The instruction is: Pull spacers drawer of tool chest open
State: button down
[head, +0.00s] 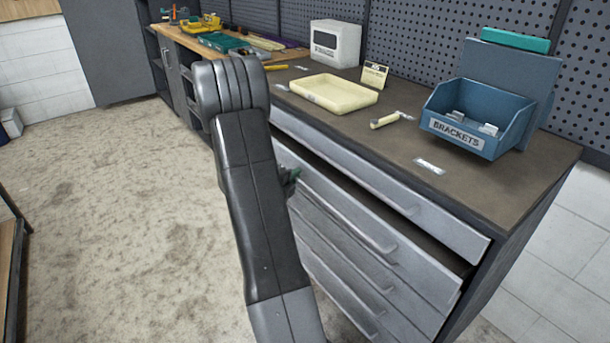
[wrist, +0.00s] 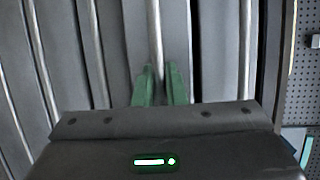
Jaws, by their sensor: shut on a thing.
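The tool chest (head: 470,232) is a dark cabinet with several grey drawers, each with a long bar handle. The second drawer from the top (head: 425,275) stands a little out, with a dark gap above its front. In the wrist view, the green fingers of my gripper (wrist: 160,82) are shut on a vertical-looking bar handle (wrist: 156,35) on a grey drawer front (wrist: 178,30). A dark gap runs beside that front. In the head view, my arm hides most of my gripper; a bit of green finger (head: 292,180) shows at the drawer fronts. I cannot read a spacers label.
On the chest top are a cream tray (head: 335,94), a blue brackets bin (head: 478,115), a white box (head: 335,43) and a small cream-and-metal tool (head: 388,119). A wooden bench (head: 190,40) with tools adjoins behind. The floor (head: 120,200) left of the chest is clear.

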jog(key=s+a+b, duration=0.1)
jog(key=s+a, duration=0.6)
jog(key=a, duration=0.2)
jog(key=s+a+b, duration=0.2)
jog(key=s+a, duration=0.5)
jog(key=a, duration=0.3)
jog(key=shift+s+a, duration=0.25)
jog(key=shift+a, duration=0.05)
jog(key=shift+f, duration=0.1)
jog(key=c, duration=1.8)
grip_release()
jog(key=p+v, duration=0.1)
jog(key=v, duration=1.2)
jog(key=shift+s+a+r, duration=0.2)
jog(key=shift+s+a, duration=0.1)
jog(key=shift+w+d, duration=0.1)
jog(key=shift+w, duration=0.05)
jog(key=shift+b+x, duration=0.65)
jog(key=shift+x, duration=6.25)
